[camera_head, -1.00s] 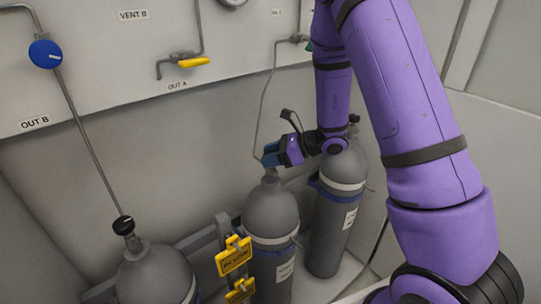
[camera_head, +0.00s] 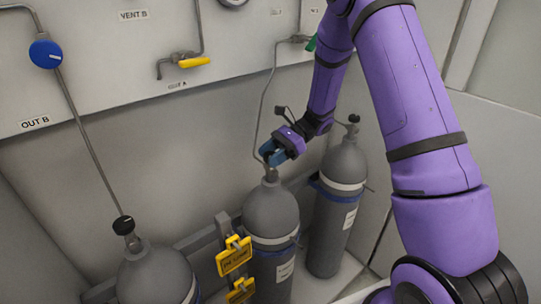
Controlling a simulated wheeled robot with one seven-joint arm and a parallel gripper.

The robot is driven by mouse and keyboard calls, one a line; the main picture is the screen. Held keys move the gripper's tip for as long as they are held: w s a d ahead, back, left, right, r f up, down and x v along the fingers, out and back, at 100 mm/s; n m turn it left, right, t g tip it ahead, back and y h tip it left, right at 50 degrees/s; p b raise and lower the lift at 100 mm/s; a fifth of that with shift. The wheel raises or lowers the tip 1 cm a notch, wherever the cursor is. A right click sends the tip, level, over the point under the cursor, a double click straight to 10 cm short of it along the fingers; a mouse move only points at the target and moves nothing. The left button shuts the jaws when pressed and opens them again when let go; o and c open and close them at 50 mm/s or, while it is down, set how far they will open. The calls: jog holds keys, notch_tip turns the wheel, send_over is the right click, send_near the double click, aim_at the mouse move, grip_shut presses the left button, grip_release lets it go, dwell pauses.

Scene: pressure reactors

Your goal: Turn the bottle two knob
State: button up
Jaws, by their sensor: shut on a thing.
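Three grey gas bottles stand in a row along the wall. The middle bottle (camera_head: 270,212) has its valve at the top, and its knob is mostly hidden by my gripper (camera_head: 270,156). My gripper comes down from the upper right with its blue fingers shut on the knob at the top of this bottle. The front left bottle (camera_head: 155,278) has a black knob (camera_head: 123,225) in plain view. The right bottle (camera_head: 338,205) also has a black knob (camera_head: 353,118), free of my gripper. No label tells me which bottle is number two.
A thin pipe (camera_head: 262,105) rises from the middle bottle to the wall panel. The panel carries a blue knob (camera_head: 45,54) and a yellow valve handle (camera_head: 194,62).

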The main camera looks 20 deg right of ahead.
jog(key=n+g+h, duration=0.2)
jog(key=n+g, duration=0.2)
jog(key=shift+n+g, duration=0.3)
jog(key=shift+g, duration=0.1)
jog(key=n+g+h, duration=0.3)
jog(key=shift+n, duration=0.4)
jog(key=n+g+h, duration=0.1)
jog(key=n+h, duration=0.2)
jog(key=h, duration=0.1)
jog(key=n+g+h, duration=0.2)
jog(key=n+h, duration=0.2)
jog(key=n+t+h, duration=0.1)
jog(key=n+h, duration=0.5)
jog(key=h, duration=0.1)
jog(key=shift+n, duration=0.3)
jog(key=n+t+h, duration=0.5)
jog(key=n, duration=0.1)
jog(key=shift+t, duration=0.4)
jog(key=shift+n+h, duration=0.3)
jog(key=shift+n, duration=0.1)
jog(key=o, duration=0.9)
